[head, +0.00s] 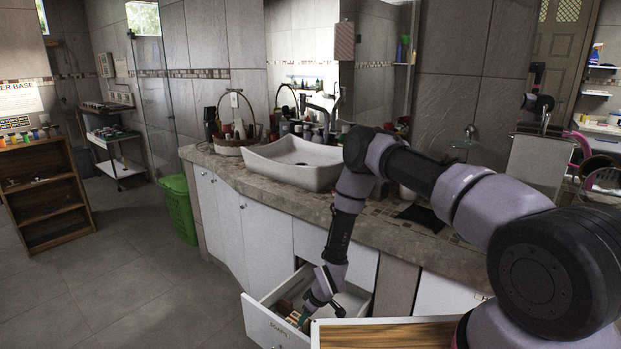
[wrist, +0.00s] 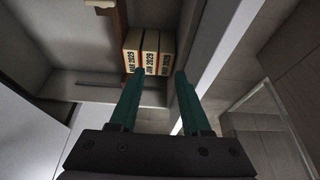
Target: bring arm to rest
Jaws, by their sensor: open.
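My arm reaches down to an open white drawer (head: 268,328) under the counter. My gripper (head: 303,320) is at the drawer, its fingertips partly hidden behind the drawer front. In the wrist view my gripper (wrist: 160,73) has its two green fingers apart, with nothing held between them. Three small cream and orange boxes (wrist: 150,52) with dates printed on them stand side by side just beyond the fingertips. Whether the fingers touch them I cannot tell.
A brown divider (wrist: 119,30) stands beside the boxes. The stone counter (head: 285,200) above carries a white basin (head: 295,160) and a basket (head: 236,146). A wooden-topped surface (head: 385,335) is close in front. A green bin (head: 178,208) stands left; the floor (head: 130,270) there is clear.

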